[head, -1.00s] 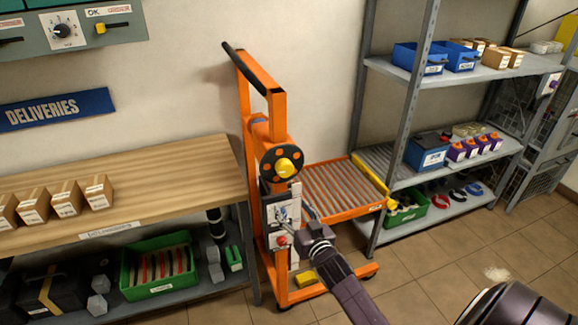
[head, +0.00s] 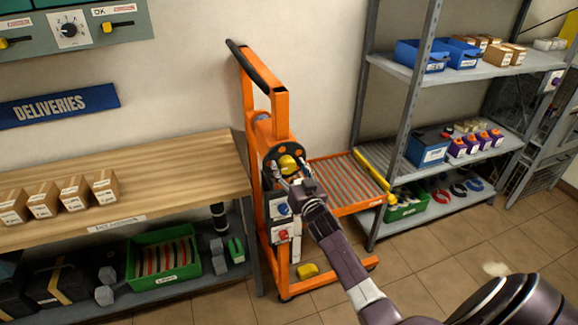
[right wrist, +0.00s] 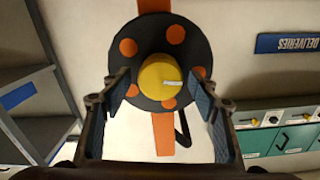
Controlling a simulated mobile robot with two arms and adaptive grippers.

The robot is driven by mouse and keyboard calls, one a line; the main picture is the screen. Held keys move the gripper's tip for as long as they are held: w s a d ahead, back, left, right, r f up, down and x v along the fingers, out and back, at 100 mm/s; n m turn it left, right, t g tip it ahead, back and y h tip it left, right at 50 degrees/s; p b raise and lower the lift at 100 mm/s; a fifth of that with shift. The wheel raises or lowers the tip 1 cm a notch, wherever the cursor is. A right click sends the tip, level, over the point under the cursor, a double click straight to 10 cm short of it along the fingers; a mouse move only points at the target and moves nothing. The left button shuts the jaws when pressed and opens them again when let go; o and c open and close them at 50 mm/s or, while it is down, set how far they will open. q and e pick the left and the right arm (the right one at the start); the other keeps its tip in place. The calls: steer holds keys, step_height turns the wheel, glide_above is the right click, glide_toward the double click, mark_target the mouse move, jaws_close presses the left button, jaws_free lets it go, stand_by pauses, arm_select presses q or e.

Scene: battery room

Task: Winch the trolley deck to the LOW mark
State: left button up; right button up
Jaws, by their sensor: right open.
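The orange trolley (head: 279,118) stands upright between the bench and the rack. Its roller deck (head: 347,183) reaches out to the right. The black winch wheel with orange spots and a yellow hub (head: 287,163) is on the trolley's post; in the right wrist view the wheel (right wrist: 143,48) faces me. My right gripper (head: 294,181) is open in front of the wheel. Its fingers (right wrist: 165,86) spread to either side of the yellow hub (right wrist: 165,78); I cannot tell whether they touch the wheel. No LOW mark is readable. My left gripper is not in view.
Below the wheel are a blue knob (head: 283,209) and a red knob (head: 282,235) on panels. A yellow pedal (head: 308,270) sits low on the trolley. The wooden bench (head: 170,165) is left, the grey rack (head: 478,76) right. Tiled floor in front is clear.

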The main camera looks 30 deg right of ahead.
steer(key=c, duration=1.2)
steer(key=shift+o, duration=0.2)
steer(key=shift+n, duration=0.4)
